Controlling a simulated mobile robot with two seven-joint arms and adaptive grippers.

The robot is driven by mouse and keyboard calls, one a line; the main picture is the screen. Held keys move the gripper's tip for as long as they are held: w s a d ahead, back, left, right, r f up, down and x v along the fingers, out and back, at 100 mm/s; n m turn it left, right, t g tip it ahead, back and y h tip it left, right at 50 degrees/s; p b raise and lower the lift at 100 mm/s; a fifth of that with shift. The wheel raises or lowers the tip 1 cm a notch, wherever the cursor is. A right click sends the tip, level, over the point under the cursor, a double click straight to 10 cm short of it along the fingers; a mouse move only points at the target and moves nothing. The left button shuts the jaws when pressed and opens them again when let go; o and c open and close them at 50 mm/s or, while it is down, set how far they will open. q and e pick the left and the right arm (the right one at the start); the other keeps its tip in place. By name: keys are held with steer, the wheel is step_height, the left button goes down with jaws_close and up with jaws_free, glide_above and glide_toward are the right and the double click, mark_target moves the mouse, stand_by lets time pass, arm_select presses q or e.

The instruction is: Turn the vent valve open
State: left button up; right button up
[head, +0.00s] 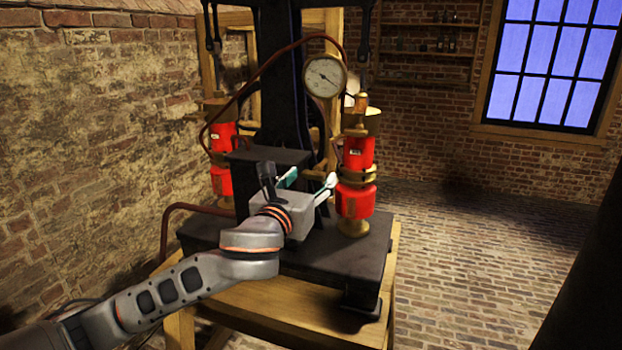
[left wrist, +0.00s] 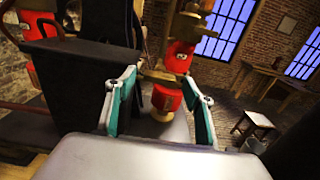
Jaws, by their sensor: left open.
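My left gripper (head: 308,180) is open and empty in front of the black machine, left of the right-hand red cylinder (head: 358,152). In the left wrist view, the teal-lined fingers of the gripper (left wrist: 160,78) stand wide apart. The lower red part of a cylinder (left wrist: 167,98) shows between them, farther off, with a brass collar (left wrist: 163,76) above it. Brass fittings (head: 361,101) sit on top of the right cylinder, next to the round dial gauge (head: 325,76). I cannot tell which fitting is the vent valve. My right gripper is not in view.
The machine's black base plate (head: 345,262) rests on a wooden stand (head: 265,305). A second red cylinder (head: 221,180) stands at the left. A dark red pipe (head: 262,68) arches to the gauge. Brick floor (head: 470,240) is open at right; a stool (left wrist: 253,122) stands beyond.

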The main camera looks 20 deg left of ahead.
arm_select(q)
steer(key=shift+w, duration=0.5)
steer(key=c, duration=1.1)
